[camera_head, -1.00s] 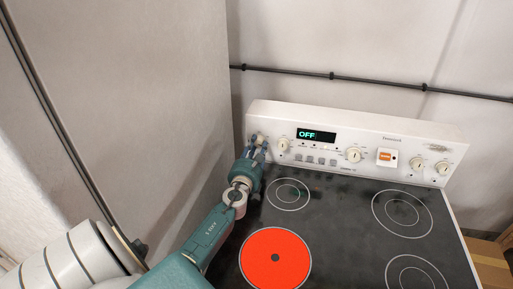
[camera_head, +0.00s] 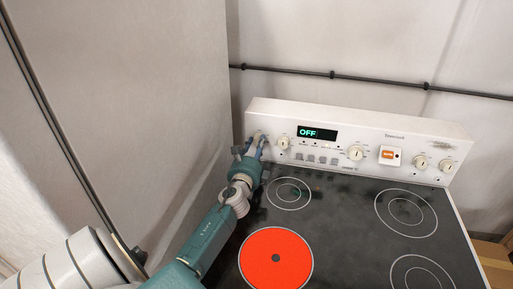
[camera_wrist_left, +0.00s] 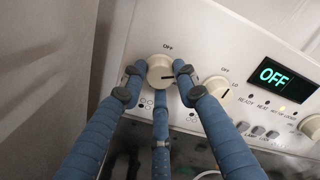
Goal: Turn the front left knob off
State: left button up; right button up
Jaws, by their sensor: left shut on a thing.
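The stove's back panel (camera_head: 350,120) carries several cream knobs. The leftmost knob (camera_wrist_left: 159,68) sits among the three blue fingers of my left gripper (camera_head: 252,146), which is shut on it. In the left wrist view the gripper (camera_wrist_left: 156,77) has one finger at each side of the knob and one below. An "OFF" label is printed above this knob. A dark mark on its face points right, away from that label. The front left burner (camera_head: 275,245) glows red-orange. My right gripper is not in view.
A second knob (camera_head: 283,143) is close to the right of the held one. A display (camera_head: 317,133) reads "OFF". A tall grey panel (camera_head: 170,130) stands close along the left of the stove. The other burners are dark and the cooktop is clear.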

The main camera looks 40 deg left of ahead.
pick_arm(q)
jog(key=n, duration=0.4)
jog(key=n+b, duration=0.1)
jog(key=n, duration=0.1)
jog(key=shift+d+f, duration=0.25)
jog(key=n, duration=0.6)
jog(key=shift+w+r+n, duration=0.1)
jog(key=shift+r+n, duration=0.1)
jog(key=shift+n, duration=0.1)
jog(key=o, duration=1.1)
jog(key=shift+r, duration=0.2)
jog(key=v, duration=1.2)
